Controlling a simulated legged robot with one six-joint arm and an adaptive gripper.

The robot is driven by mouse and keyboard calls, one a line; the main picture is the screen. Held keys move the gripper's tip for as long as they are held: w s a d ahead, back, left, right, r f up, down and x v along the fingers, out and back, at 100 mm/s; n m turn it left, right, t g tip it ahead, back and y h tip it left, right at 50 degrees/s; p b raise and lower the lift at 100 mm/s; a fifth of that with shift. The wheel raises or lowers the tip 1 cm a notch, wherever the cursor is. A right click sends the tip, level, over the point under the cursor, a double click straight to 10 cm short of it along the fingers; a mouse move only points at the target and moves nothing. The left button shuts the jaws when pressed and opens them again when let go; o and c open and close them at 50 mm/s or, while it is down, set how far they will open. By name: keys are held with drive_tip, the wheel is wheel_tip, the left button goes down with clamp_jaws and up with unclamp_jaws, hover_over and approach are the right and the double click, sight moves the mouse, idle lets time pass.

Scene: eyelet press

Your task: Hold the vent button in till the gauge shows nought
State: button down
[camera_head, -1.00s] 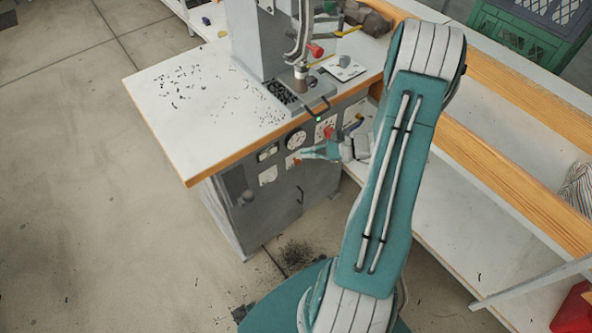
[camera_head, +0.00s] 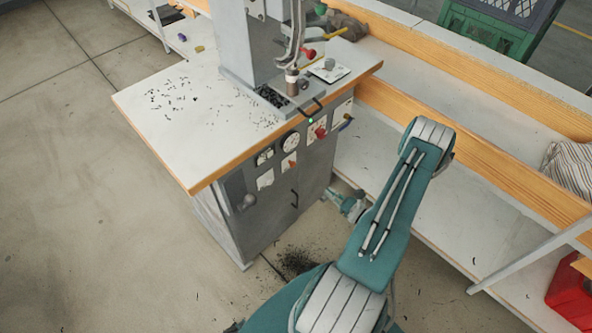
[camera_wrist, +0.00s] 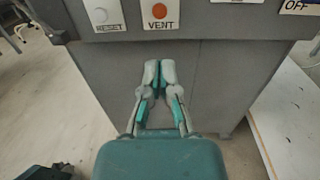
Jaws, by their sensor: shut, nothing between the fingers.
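The vent button (camera_wrist: 159,11) is a round orange button on a white plate marked VENT, on the upper front panel of the grey press cabinet. It also shows in the head view (camera_head: 291,164), below the round white gauge (camera_head: 290,142). The gauge's needle is too small to read. My gripper (camera_wrist: 159,71) is shut and empty, its fingertips together. In the wrist view it is below the vent button, before the plain lower cabinet front, apart from the button. In the head view my gripper (camera_head: 338,202) is low, right of the cabinet, partly hidden by my arm.
A white reset button (camera_wrist: 101,15) sits left of the vent button. A red knob (camera_head: 320,132) is on the panel's right. A shelf bench (camera_head: 440,190) stands to the right; open floor lies left.

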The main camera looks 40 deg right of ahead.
sight(294, 165)
drive_tip(key=shift+d, duration=0.25)
drive_tip(key=w, duration=0.4)
drive_tip(key=w+a, duration=0.1)
drive_tip(key=w, duration=0.4)
drive_tip(key=w+a, duration=0.1)
drive_tip(key=w, duration=0.4)
